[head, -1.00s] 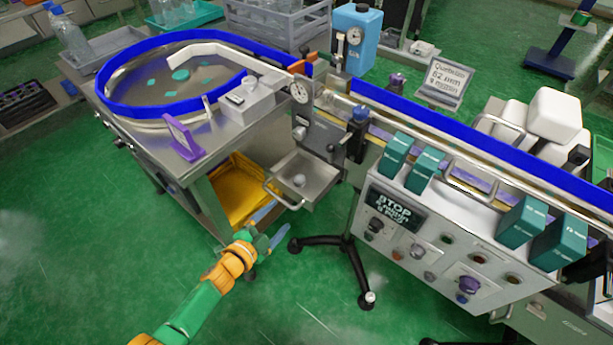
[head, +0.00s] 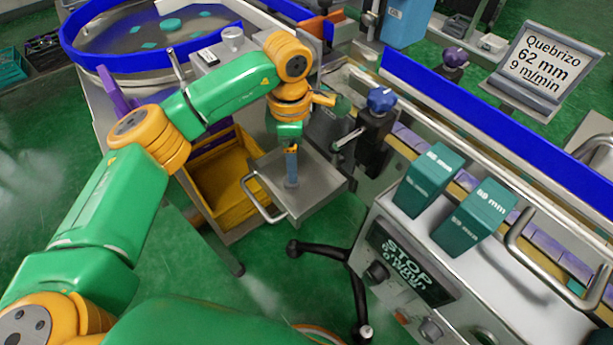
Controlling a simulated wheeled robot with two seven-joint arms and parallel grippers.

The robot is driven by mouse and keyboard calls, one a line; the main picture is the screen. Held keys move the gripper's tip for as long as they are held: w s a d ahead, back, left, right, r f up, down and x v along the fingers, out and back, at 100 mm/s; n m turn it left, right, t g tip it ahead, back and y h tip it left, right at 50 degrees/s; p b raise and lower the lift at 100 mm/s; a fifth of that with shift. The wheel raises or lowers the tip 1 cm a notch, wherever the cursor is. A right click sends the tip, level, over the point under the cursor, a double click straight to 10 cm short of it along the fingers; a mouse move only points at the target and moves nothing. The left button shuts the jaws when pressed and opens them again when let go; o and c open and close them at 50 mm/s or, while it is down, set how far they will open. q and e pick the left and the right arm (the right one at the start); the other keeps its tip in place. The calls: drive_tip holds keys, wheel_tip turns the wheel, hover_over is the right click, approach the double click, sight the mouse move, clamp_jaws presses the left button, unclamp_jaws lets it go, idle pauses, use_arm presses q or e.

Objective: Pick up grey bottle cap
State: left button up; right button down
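My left arm reaches in from the left, and its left gripper (head: 291,168) points down into the small metal tray (head: 315,197) with a bar handle. The blue-grey fingers are seen edge-on, so I cannot tell whether they are open or shut. The small round grey thing that lay in this tray earlier, likely the grey bottle cap, is not visible now. The gripper covers that spot, so I cannot tell whether the cap is between the fingers. My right gripper is not in view.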

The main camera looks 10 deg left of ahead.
use_arm(q)
drive_tip(key=f, duration=0.4)
drive_tip(key=a+f, duration=0.1)
drive_tip(key=f, duration=0.1)
drive_tip(key=shift+s, duration=0.2)
drive_tip(key=shift+d+f, duration=0.1)
drive_tip(key=shift+f, duration=0.25)
clamp_jaws()
